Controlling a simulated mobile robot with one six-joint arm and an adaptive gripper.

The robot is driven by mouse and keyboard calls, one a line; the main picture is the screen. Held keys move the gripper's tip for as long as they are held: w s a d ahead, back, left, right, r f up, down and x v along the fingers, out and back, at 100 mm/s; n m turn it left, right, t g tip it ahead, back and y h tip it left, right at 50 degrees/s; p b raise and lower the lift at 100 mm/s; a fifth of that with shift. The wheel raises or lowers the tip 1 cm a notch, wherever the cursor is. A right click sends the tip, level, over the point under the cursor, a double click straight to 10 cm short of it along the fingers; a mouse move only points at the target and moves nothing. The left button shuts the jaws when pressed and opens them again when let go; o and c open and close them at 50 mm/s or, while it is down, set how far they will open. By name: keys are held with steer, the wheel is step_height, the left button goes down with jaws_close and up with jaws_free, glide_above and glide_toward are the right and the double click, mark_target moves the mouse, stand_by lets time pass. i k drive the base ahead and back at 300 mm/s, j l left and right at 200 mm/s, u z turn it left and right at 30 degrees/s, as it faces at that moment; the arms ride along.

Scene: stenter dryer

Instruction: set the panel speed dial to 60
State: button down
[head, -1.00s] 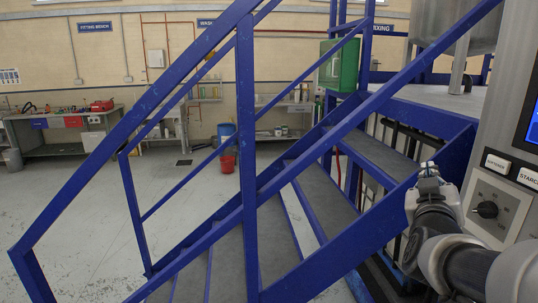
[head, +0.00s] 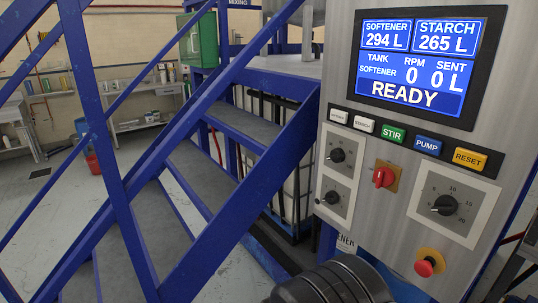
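The control panel (head: 400,140) fills the right of the head view. It carries three black dials: an upper small dial (head: 338,155), a lower small dial (head: 332,197) and a larger dial (head: 444,204) with a scale marked 5, 10, 15 and 20. The scales of the two small dials are too small to read, and I cannot tell which dial is the speed dial. A dark part of my arm shows at the bottom edge; my gripper is not in view.
A row of buttons includes STIR (head: 393,134), PUMP (head: 427,145) and RESET (head: 469,158). A red switch (head: 383,177) sits between the dials, and a red mushroom button (head: 428,265) below. Blue-railed stairs (head: 220,150) stand close left of the panel.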

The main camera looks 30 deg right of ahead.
mark_target(337, 155)
steer(key=z, duration=1.45)
